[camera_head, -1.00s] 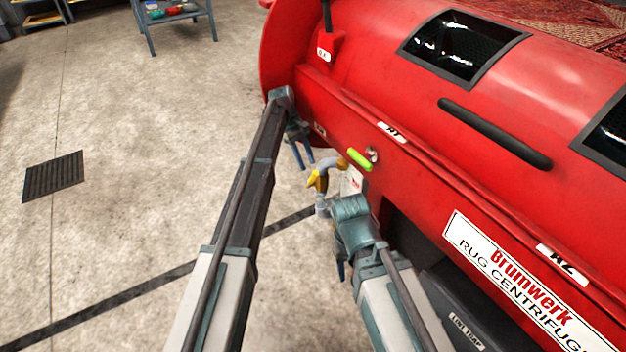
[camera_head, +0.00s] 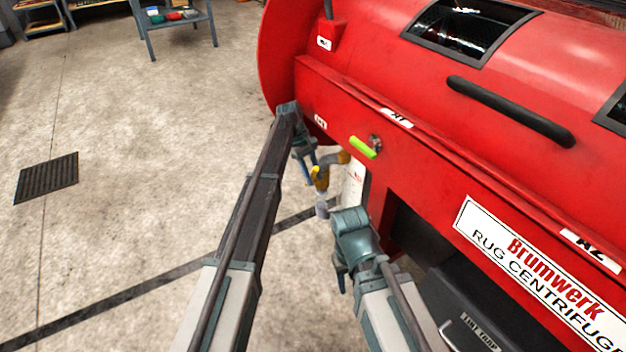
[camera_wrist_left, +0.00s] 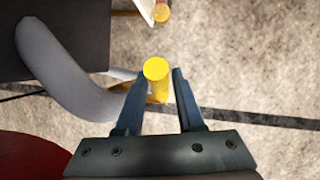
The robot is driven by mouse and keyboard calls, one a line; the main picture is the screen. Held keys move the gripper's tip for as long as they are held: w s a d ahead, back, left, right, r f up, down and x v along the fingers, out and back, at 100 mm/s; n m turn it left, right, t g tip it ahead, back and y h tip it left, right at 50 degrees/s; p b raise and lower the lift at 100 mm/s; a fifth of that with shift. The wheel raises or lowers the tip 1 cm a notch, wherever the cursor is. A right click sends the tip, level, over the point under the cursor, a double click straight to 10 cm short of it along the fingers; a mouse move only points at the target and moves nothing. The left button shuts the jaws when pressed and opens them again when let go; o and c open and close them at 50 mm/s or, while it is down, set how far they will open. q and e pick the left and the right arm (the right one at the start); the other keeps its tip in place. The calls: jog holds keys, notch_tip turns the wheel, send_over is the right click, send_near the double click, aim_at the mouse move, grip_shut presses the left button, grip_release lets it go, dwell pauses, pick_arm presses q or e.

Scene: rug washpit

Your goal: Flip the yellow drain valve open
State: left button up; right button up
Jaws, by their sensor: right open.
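The yellow drain valve handle (camera_head: 321,180) sits on a bent pipe (camera_head: 337,158) below the front of the red machine. In the left wrist view the yellow handle (camera_wrist_left: 157,72) stands between my left fingertips, with a narrow gap showing at the right finger. My left gripper (camera_head: 311,173) is open at the valve; it also shows in the left wrist view (camera_wrist_left: 159,85). Whether a finger touches the handle I cannot tell. My right gripper (camera_head: 341,278) is open and empty, lower and to the right, partly hidden behind its own wrist.
The red centrifuge (camera_head: 420,130) fills the right side. A green lever (camera_head: 363,148) sticks out of its front just above the valve. A dark lint trap box (camera_head: 455,300) is at lower right. A floor grate (camera_head: 46,178) and open floor lie left.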

pick_arm(q)
grip_shut()
jog(key=shift+w, duration=0.15)
dwell(1.3)
